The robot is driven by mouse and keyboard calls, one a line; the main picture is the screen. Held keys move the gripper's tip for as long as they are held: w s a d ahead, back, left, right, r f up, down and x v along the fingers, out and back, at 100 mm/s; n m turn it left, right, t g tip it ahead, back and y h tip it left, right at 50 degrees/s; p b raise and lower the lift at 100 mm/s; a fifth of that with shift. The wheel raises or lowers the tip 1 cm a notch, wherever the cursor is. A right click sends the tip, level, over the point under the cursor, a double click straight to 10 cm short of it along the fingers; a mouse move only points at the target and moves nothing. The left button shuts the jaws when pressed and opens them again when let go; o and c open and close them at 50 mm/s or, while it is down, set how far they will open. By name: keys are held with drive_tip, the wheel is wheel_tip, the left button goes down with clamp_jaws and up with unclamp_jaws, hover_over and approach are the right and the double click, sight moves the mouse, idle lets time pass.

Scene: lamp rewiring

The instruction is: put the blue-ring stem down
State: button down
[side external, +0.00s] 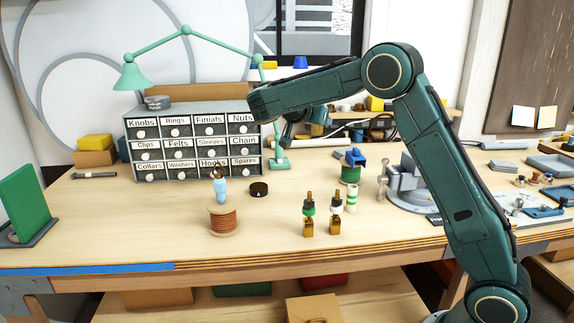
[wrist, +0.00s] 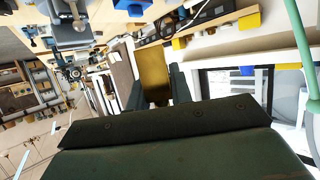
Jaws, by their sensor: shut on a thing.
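In the wrist view, my gripper (wrist: 154,92) is shut on a brass block (wrist: 153,66), the same colour as the square feet of the standing stems. I take it for the blue-ring stem, but no blue ring shows on it. Two other brass-footed stems stand upright on the bench: one with a green and white ring (side external: 308,210), one with a dark and white ring (side external: 336,208).
A copper wire spool (side external: 223,221) with a light blue piece on it stands left of the stems. A dark round puck (side external: 259,189) lies behind. A green spool (side external: 350,174) and a grey vise (side external: 404,184) stand to the right. The wooden bench (side external: 150,222) is clear at front left.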

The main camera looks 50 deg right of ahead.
drive_tip(key=shift+s+d+r, duration=0.2)
drive_tip(key=shift+s, duration=0.05)
wheel_tip(320, 180, down, 20)
idle(1.2)
drive_tip(key=shift+f, duration=0.6)
drive_tip(key=c, duration=1.3)
unclamp_jaws()
drive_tip(key=shift+c, duration=0.2)
drive_tip(key=shift+o, duration=0.4)
